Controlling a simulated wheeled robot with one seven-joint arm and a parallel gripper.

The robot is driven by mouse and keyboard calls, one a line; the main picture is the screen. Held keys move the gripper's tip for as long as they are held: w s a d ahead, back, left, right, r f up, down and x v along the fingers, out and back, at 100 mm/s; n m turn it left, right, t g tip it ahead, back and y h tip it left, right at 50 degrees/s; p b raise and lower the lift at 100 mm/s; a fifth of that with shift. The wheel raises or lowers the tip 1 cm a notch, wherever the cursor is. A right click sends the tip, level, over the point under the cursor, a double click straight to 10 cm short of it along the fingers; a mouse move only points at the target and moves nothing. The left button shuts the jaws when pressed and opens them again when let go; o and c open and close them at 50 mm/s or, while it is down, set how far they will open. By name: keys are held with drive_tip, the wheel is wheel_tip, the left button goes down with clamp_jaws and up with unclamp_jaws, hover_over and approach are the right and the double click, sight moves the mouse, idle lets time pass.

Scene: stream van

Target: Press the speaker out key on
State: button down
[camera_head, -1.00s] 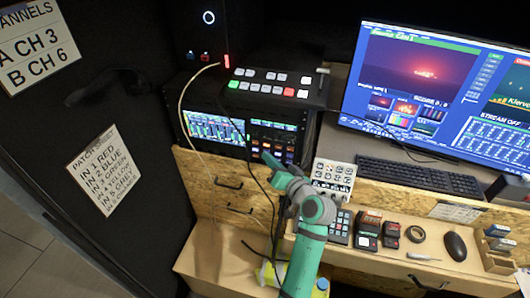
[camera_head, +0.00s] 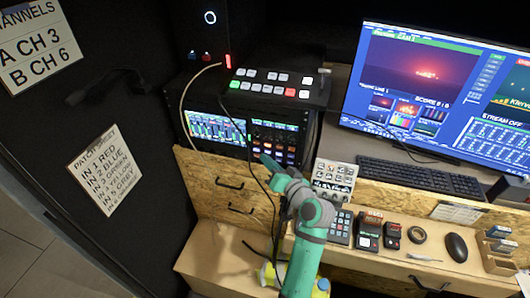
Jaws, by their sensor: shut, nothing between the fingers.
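The rack unit (camera_head: 206,130) under the video switcher has a lit screen with green meters on its left. On its right is a panel of small lit keys (camera_head: 272,143) in blue, orange and other colours. Labels are too small to read, so I cannot tell which key is speaker out or whether it is on. My gripper (camera_head: 266,160) is shut and empty. Its tip is at the lower part of that key panel in the picture and hides some lower keys. I cannot tell whether it touches the panel.
A switcher (camera_head: 272,87) with white, green and red keys sits on the rack. A dark cable hangs beside my gripper.

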drive_tip(key=shift+s, duration=0.15)
drive_tip(key=s+f+m+h, duration=0.1)
drive_tip(key=s+f+h, duration=0.2)
drive_tip(key=s+f, duration=0.8)
drive_tip(key=s+f+m+h, duration=0.1)
drive_tip(key=s+f+h, duration=0.2)
drive_tip(key=s+f, duration=0.85)
drive_tip(key=s+a+r+n, duration=0.1)
drive_tip(key=s+r, duration=0.2)
drive_tip(key=s, duration=0.6)
drive_tip(key=s+a+r+n, duration=0.1)
drive_tip(key=s+r, duration=0.3)
drive_tip(key=s, duration=0.5)
drive_tip(key=s+a+r+n+h, duration=0.1)
drive_tip(key=s+r+n, duration=0.1)
drive_tip(key=s, duration=0.7)
drive_tip(key=shift+s+a+r+t, duration=0.3)
drive_tip(key=shift+r+t, duration=0.1)
drive_tip(key=shift+r, duration=0.3)
